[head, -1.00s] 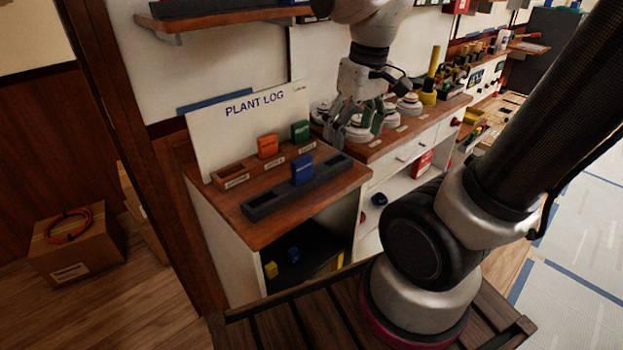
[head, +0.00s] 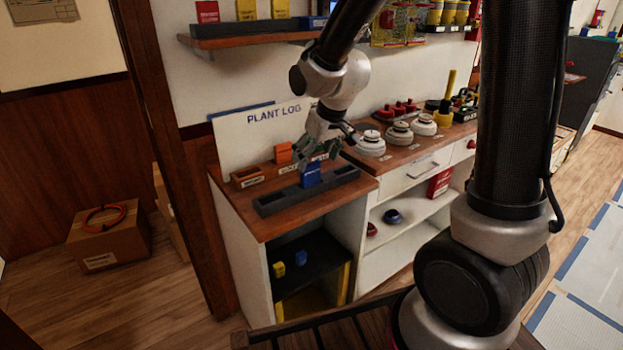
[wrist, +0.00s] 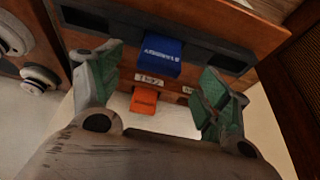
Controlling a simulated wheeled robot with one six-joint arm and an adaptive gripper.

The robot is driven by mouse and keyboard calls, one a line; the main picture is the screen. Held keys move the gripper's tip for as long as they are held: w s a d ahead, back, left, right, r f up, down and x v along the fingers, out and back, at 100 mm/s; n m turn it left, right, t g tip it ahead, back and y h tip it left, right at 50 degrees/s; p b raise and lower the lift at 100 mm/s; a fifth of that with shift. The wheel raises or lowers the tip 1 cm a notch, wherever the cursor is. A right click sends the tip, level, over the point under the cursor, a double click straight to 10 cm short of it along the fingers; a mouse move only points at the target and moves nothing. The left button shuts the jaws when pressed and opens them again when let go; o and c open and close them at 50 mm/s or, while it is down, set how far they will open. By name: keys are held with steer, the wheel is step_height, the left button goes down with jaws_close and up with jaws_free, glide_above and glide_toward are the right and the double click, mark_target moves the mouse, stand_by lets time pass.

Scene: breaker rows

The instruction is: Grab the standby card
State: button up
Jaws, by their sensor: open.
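A blue card (head: 312,173) stands upright in the dark slotted rack (head: 272,204) on the wooden desk top. An orange card (head: 284,152) stands in the wooden rack (head: 247,176) behind it. I cannot read which card says standby. My gripper (head: 317,152) is open and empty, above the racks near the blue card. In the wrist view the blue card (wrist: 162,55) and the orange card (wrist: 145,101) show between the spread green-padded fingers (wrist: 160,68). The gripper hides part of the wooden rack, and no green card shows now.
A white PLANT LOG board (head: 240,138) stands behind the racks. White round detectors (head: 371,144) sit on the counter to the right. A shelf (head: 250,40) with more cards hangs above. The dark rack has empty slots beside the blue card.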

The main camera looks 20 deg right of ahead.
mark_target(311, 164)
steer(key=x, duration=0.4)
steer(key=shift+w+a+f, duration=0.1)
steer(key=shift+w+f, duration=0.1)
steer(key=shift+w, duration=0.2)
steer(key=shift+c, duration=0.4)
steer(key=c, duration=1)
steer(key=shift+c, duration=0.2)
